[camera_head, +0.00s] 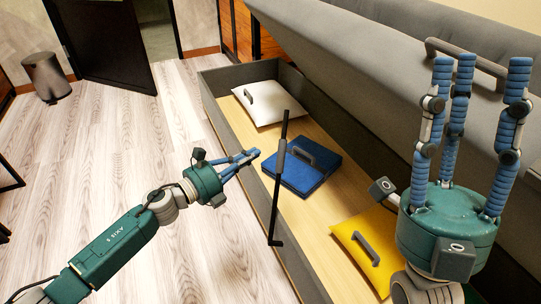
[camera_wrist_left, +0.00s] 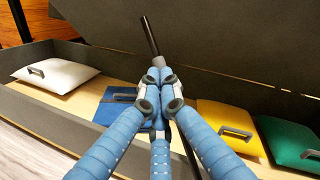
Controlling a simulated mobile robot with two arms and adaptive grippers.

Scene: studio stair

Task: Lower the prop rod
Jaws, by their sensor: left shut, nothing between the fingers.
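The black prop rod (camera_head: 277,190) stands nearly upright at the front side of the open storage box, with a bent lower end near the front wall. In the head view its top appears apart from the raised grey lid (camera_head: 350,95). My left gripper (camera_head: 253,155) is shut and empty, its fingertips just left of the rod. In the left wrist view the rod (camera_wrist_left: 150,35) passes behind the closed fingertips (camera_wrist_left: 160,78); I cannot tell whether they touch. My right gripper (camera_head: 476,65) is open, fingers pointing up in front of the lid's handle (camera_head: 433,47); contact is unclear.
The box (camera_head: 213,100) holds a white cushion (camera_head: 268,112), a blue cushion (camera_head: 300,178) and a yellow cushion (camera_head: 345,232); a green cushion (camera_wrist_left: 285,140) shows in the left wrist view. A grey bin (camera_head: 47,80) stands far left.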

